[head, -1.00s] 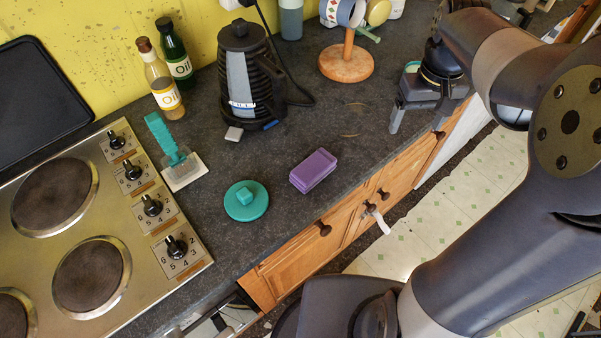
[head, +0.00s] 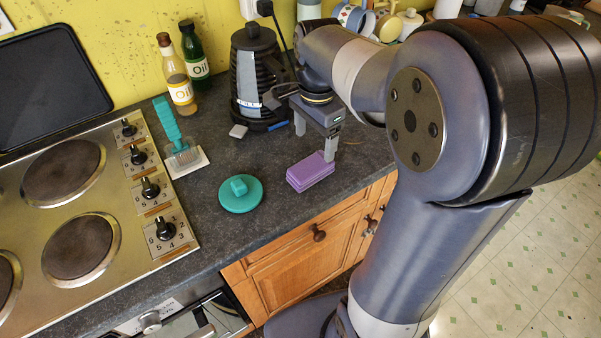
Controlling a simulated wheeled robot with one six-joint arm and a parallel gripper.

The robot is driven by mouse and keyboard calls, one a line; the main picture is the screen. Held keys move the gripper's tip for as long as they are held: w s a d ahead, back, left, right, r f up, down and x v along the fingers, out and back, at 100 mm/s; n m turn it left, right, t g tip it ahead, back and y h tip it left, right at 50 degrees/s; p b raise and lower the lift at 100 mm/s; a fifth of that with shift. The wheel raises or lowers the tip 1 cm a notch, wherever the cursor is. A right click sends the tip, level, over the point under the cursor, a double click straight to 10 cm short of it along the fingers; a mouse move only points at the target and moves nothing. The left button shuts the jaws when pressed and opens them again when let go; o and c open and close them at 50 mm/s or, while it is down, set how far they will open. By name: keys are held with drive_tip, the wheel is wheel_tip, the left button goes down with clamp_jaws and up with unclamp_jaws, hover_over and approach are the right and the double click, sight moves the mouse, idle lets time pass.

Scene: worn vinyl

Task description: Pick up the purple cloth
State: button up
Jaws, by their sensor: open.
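The purple cloth (head: 308,173) is a folded, block-like stack lying on the dark countertop near its front edge. My gripper (head: 315,142) is open, with its two fingers pointing down. It is just behind and above the cloth, with one finger near the cloth's right end. I cannot tell whether that finger touches the cloth. Nothing shows between the fingers.
A teal round lid (head: 240,197) lies left of the cloth. A teal-handled brush (head: 176,135) rests on a white pad (head: 188,163). A black kettle (head: 248,80) stands behind my gripper. Two oil bottles (head: 178,85) and a hob (head: 75,190) are further left.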

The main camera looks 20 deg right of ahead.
sight(311, 165)
wheel_tip(311, 165, down, 4)
drive_tip(key=shift+f, duration=0.2)
drive_tip(key=f, duration=0.5)
drive_tip(key=shift+a, duration=0.25)
drive_tip(key=c, duration=1)
